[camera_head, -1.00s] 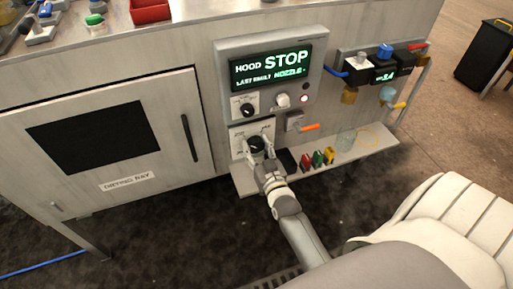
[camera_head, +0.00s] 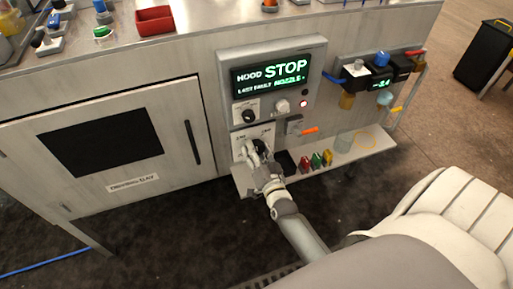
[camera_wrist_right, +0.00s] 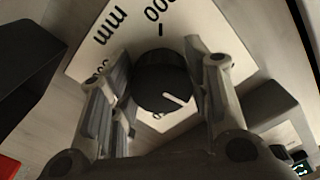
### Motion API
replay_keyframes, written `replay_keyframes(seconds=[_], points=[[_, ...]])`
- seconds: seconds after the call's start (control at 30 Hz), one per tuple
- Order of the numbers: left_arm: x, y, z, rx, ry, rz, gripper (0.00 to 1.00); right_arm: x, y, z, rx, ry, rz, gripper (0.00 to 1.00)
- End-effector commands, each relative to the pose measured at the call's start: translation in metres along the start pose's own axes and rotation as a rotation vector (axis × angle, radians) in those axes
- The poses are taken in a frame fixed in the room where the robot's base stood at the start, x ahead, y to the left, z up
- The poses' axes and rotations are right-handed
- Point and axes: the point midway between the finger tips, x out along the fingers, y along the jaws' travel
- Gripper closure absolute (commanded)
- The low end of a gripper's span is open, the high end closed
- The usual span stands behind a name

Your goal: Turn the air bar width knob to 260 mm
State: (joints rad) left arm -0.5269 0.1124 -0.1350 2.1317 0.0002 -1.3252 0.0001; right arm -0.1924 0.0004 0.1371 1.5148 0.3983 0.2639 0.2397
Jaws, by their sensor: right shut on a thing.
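The air bar width knob (camera_head: 257,146) is a round black knob on a white dial plate, low on the grey control panel. It also shows in the right wrist view (camera_wrist_right: 160,84), with a white pointer line aimed to the lower right there. The dial plate (camera_wrist_right: 190,25) carries "mm" and a number ending in "00"; other markings are hidden behind the fingers. My right gripper (camera_head: 259,156) is at the knob, shut on it. In the wrist view its fingers (camera_wrist_right: 160,75) stand on either side of the knob. My left gripper is not in view.
Above the knob are a smaller black knob (camera_head: 249,116), a white knob (camera_head: 282,106) and a display (camera_head: 270,75) reading "HOOD STOP". An orange-handled lever (camera_head: 309,131) is to the right. A shelf (camera_head: 350,149) holds small coloured items right of my gripper.

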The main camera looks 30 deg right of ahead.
Motion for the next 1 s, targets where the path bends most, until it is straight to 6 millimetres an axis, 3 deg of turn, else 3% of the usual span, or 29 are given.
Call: replay_keyframes(seconds=[0.43, 1.0], points=[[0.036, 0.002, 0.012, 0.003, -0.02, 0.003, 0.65, 0.0, -0.003, 0.0, 0.422, -0.003, 0.001, 0.79], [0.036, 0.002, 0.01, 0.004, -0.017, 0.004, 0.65, 0.0, -0.004, -0.001, 0.865, -0.002, 0.001, 0.79]])
